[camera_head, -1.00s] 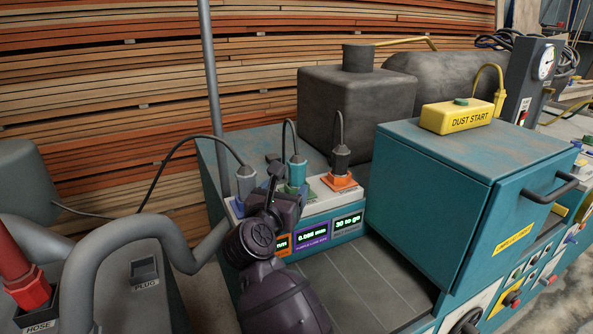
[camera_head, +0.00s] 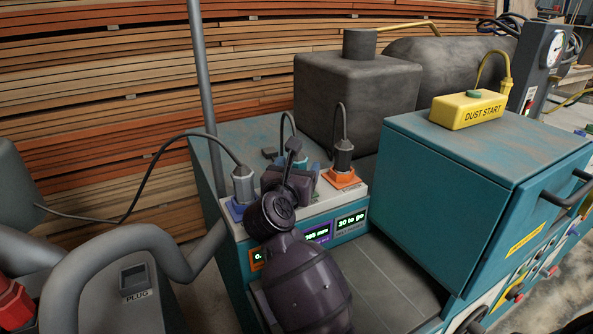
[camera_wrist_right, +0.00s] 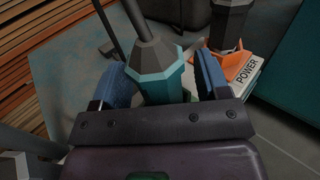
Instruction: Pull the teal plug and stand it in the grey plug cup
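The teal plug (camera_head: 299,160) stands upright in the middle of the socket panel, with a cord rising from its grey top. Its lower part is hidden behind my right gripper (camera_head: 292,172) in the head view. In the right wrist view, the plug (camera_wrist_right: 160,82) is between the two blue-padded fingers of the right gripper (camera_wrist_right: 165,82). The fingers are open around it, with a small gap showing on its right side. The grey plug cup (camera_head: 133,280), labelled PLUG, is at the lower left with a dark, empty-looking opening. My left gripper is out of view.
A grey plug on a blue base (camera_head: 242,185) stands left of the teal plug, and a dark plug on an orange base (camera_head: 342,160) to its right. A thick grey hose (camera_head: 110,255) arches beside the cup. A teal cabinet (camera_head: 450,190) stands at right.

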